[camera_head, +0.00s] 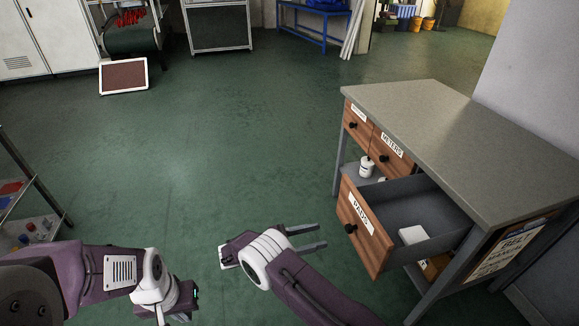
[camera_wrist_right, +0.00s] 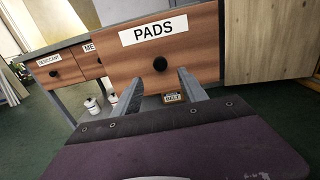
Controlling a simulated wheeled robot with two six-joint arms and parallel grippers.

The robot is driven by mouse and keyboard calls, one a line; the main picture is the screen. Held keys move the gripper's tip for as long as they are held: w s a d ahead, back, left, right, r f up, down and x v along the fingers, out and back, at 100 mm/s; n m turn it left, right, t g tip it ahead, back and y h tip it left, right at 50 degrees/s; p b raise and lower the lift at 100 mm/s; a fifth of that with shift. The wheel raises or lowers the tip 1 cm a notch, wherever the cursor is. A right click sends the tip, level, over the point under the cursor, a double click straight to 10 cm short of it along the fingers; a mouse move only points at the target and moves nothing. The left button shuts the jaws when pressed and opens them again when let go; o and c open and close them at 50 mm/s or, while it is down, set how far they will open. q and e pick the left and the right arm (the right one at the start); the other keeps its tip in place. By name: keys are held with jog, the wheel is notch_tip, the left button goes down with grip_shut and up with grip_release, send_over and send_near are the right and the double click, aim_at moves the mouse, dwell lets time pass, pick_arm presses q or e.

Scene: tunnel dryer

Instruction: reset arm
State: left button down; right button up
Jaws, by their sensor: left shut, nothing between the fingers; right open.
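My right gripper (camera_head: 318,238) is open and empty in the head view. Its fingers point right toward the open PADS drawer (camera_head: 366,225), with a gap of floor between. In the right wrist view its two fingers (camera_wrist_right: 175,88) stand apart below the PADS drawer's black knob (camera_wrist_right: 160,64), with nothing between them. My left gripper (camera_head: 178,300) is shut and empty, low at the left of the head view, over the floor and away from the furniture. Its fingertips are hard to make out.
The grey-topped bench (camera_head: 440,120) stands at the right, its PADS drawer pulled out with a white item (camera_head: 413,235) inside. Two upper drawers look shut. White bottles (camera_head: 366,168) stand on the shelf. A rack (camera_head: 30,228) is at the left edge. The middle floor is clear.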

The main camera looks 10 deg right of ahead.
jog(key=s+d+m+g+y, duration=0.45)
jog(key=s+m+y, duration=0.25)
jog(key=s+y, duration=0.2)
jog(key=s+a+r+m+t+y, duration=0.3)
jog(key=s+a+m+t+y, duration=0.15)
jog(key=s+m+y, duration=0.6)
notch_tip(320, 180, up, 23)
jog(key=w+m+h+p, duration=0.1)
jog(key=w+p, duration=0.1)
jog(key=p, duration=2.1)
jog(key=shift+w+d+f, duration=0.15)
jog(key=shift+d+f, duration=0.05)
jog(key=shift+d, duration=0.1)
jog(key=shift+m, duration=0.25)
